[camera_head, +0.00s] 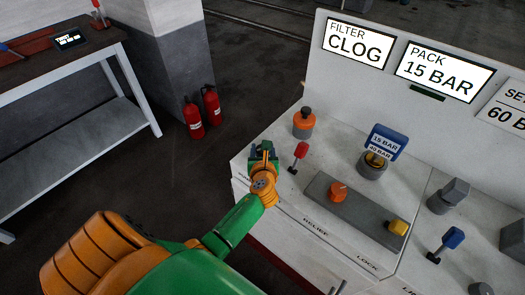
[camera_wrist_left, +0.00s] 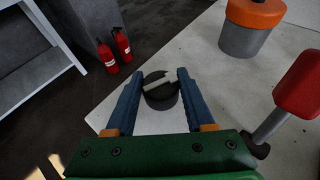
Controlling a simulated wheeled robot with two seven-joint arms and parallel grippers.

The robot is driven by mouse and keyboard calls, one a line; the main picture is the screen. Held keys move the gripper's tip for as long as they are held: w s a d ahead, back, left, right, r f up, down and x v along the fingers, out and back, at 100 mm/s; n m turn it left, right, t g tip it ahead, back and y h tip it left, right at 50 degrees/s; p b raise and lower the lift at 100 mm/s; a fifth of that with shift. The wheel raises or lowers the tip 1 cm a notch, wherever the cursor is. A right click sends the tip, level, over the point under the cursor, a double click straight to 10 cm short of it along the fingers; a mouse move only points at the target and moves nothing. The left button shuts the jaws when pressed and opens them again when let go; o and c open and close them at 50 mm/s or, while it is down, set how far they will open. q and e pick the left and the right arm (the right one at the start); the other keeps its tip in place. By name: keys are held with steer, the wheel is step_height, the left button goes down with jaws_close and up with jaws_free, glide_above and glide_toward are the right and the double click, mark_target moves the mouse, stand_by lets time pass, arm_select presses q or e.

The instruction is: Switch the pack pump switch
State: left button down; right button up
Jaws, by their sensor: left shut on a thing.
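The pack pump switch (camera_wrist_left: 160,100) is a dark round knob with a pale bar across its top, near the console's front left corner. In the wrist view it sits between the blue fingertips of my left gripper (camera_wrist_left: 158,80), which is shut on it. In the head view my left gripper (camera_head: 263,152) is over that corner and hides the switch. The pack display (camera_head: 443,73) reads "15 BAR". My right gripper is not in view.
A red-handled lever (camera_head: 299,154) stands close to the right of my left gripper. An orange-topped knob (camera_head: 304,121) is behind it. Fire extinguishers (camera_head: 193,118) stand on the floor.

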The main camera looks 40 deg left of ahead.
arm_select(q)
steer(key=n+g+y+b, duration=0.2)
steer(key=n, duration=0.1)
steer(key=shift+f+g+y, duration=0.1)
steer(key=shift+g+y, duration=0.3)
steer(key=shift+n+g+y+b, duration=0.3)
steer(key=shift+n+g, duration=0.3)
steer(key=shift+n, duration=0.2)
steer(key=shift+g, duration=0.3)
steer(key=shift+c, duration=1.3)
jaws_free()
